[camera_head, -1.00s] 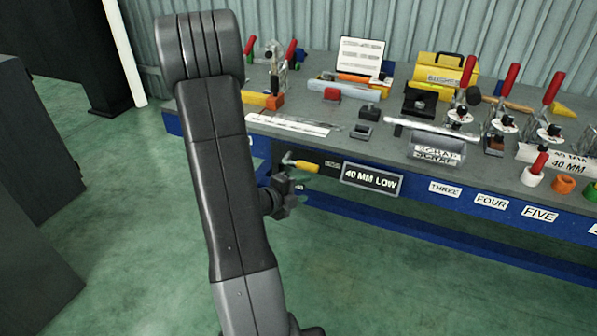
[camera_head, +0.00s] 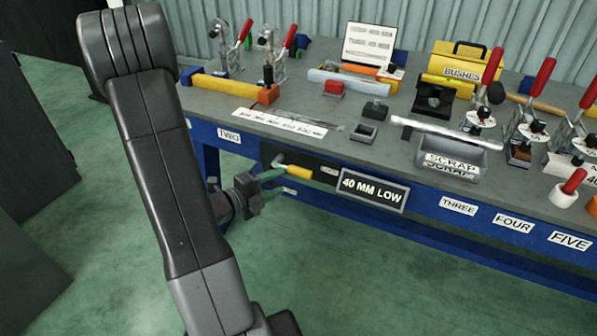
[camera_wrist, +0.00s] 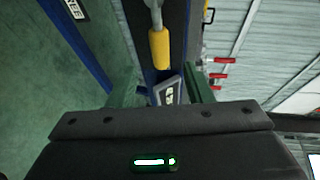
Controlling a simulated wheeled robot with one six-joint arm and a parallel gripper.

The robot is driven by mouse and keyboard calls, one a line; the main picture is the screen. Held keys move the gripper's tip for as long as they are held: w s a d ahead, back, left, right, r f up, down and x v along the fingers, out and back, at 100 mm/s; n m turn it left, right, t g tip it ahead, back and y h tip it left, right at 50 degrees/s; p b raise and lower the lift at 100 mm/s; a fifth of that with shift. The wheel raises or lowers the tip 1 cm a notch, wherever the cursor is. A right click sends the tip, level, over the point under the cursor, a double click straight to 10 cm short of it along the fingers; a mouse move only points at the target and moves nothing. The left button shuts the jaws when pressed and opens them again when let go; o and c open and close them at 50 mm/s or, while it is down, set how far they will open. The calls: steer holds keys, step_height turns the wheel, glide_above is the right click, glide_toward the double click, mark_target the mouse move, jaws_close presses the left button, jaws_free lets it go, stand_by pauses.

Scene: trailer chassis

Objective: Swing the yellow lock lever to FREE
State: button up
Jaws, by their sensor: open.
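The lock lever (camera_head: 299,172) has a yellow grip on a grey shaft and sticks out from a black plate on the bench's front face, left of the "40 MM LOW" sign. In the wrist view the lever (camera_wrist: 159,48) lies ahead, between the lines of the two green fingers. My gripper (camera_head: 272,184) is open and empty, its green fingers pointing at the lever from the left. The fingertips also show in the wrist view (camera_wrist: 161,82). I cannot tell whether they touch the grip.
The "40 MM LOW" sign (camera_head: 372,189) sits just right of the lever, close to the fingers. A blue rail (camera_head: 480,207) runs along the bench front. Clamps with red handles and a scrap bin (camera_head: 452,157) stand on the bench top. Green floor in front is clear.

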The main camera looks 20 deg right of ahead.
mark_target(296, 174)
steer(key=x, duration=0.9)
jaws_close()
